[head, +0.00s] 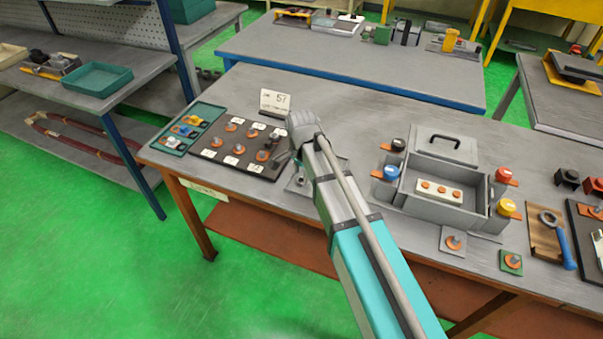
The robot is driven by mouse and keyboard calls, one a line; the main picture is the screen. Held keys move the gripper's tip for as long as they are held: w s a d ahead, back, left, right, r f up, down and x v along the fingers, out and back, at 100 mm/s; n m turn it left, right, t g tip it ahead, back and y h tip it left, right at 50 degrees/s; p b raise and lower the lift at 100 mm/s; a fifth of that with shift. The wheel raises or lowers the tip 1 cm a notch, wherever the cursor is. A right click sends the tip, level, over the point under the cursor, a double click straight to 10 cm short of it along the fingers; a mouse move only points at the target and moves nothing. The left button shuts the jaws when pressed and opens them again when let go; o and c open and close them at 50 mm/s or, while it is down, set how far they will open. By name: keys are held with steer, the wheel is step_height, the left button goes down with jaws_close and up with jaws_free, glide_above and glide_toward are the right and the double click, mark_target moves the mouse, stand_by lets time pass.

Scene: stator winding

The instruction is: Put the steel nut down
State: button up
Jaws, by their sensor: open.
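My arm reaches up from the bottom over the grey workbench (356,105). My gripper (281,160) is at its far end, low beside the right edge of the dark board (228,165). The gripper is open, and the wrist and arm hide part of it. A small steel ring-like part, possibly the steel nut (300,180), lies on a pale plate (294,188) just below the gripper and left of the arm. It looks apart from the fingers. I see nothing clearly held between them.
The dark board holds several orange-based studs with white labels, with a number card (275,103) behind. A green tray (187,130) stands left. A grey box (437,190) with coloured terminals stands right of the arm. A blue-handled wrench (557,236) lies further right.

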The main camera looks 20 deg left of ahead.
step_height(320, 180, up, 10)
steer(key=p, duration=0.9)
steer(key=shift+f, duration=0.2)
stand_by(0.6)
steer(key=s+d+n, duration=0.3)
steer(key=d, duration=1.6)
steer(key=s+d+n, duration=0.3)
steer(key=d+n, duration=0.1)
steer(key=d, duration=1.5)
